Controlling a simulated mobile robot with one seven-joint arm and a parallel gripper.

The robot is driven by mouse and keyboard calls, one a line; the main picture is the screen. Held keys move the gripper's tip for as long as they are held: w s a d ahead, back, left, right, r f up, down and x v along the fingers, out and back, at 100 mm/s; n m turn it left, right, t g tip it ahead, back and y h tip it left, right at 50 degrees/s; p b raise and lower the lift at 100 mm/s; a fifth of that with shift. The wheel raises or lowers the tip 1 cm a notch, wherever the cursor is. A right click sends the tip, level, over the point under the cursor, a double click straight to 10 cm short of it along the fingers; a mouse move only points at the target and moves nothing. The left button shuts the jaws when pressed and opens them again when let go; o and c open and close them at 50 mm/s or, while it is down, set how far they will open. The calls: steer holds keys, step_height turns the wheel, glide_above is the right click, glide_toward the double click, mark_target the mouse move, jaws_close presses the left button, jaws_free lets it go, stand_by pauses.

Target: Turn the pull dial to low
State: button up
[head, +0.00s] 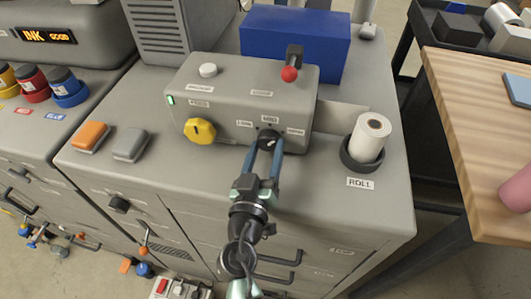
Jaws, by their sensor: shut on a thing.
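The pull dial (268,138) is a small black knob on the front of a grey control box (229,124). Small labels surround it; the one above looks like "MID", and the left and right ones are too small to read surely. A light mark shows on the dial's face. My gripper (266,150) reaches up to the dial from below, its two blue fingers on either side and shut on it. The fingertips partly hide the dial's sides, so its exact pointing is hard to tell.
A yellow knob (200,131) sits left of the dial on the box. A red-tipped lever (290,73) and white button (208,70) are on top. A white roll (371,138) stands in a black holder at right. Orange (90,136) and grey blocks (130,144) lie left.

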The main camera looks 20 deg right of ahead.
steer(key=n+b, duration=0.1)
steer(key=n, duration=0.3)
steer(key=shift+n, duration=0.4)
steer(key=n, duration=0.5)
steer(key=shift+r, duration=0.1)
steer(key=n+p, duration=0.1)
steer(key=n, duration=0.4)
steer(key=shift+n, duration=0.4)
steer(key=n+p, duration=0.1)
steer(key=n, duration=0.3)
steer(key=shift+p, duration=0.3)
steer(key=shift+n, duration=0.3)
steer(key=o, duration=1.4)
steer(key=shift+c, duration=0.2)
